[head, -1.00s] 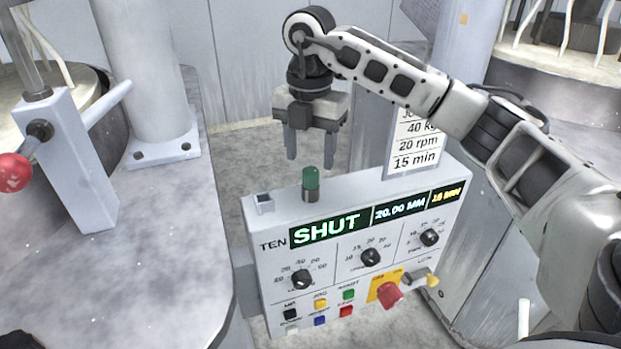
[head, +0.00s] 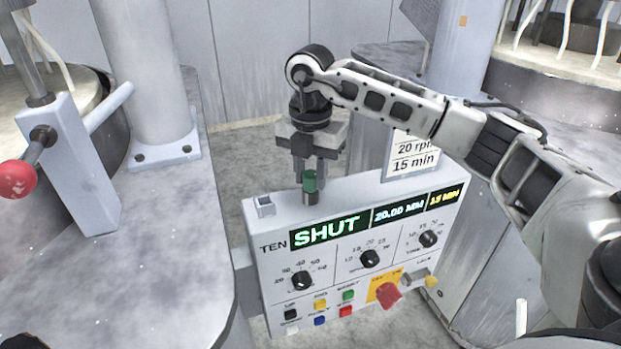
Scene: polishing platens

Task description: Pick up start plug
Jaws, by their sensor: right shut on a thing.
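The start plug, a green-topped cylinder with a metal lower part (head: 310,188), stands upright on the top edge of the control box (head: 355,255), left of its middle. My right gripper (head: 309,178) points down from above and is shut on the plug's green upper part. The plug's base still meets the top of the box. My left gripper is not in view.
A small square socket (head: 265,206) sits on the box top, left of the plug. A sign (head: 412,155) stands behind the box. A lever with a red ball (head: 17,179) and a grey table (head: 150,240) are at the left.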

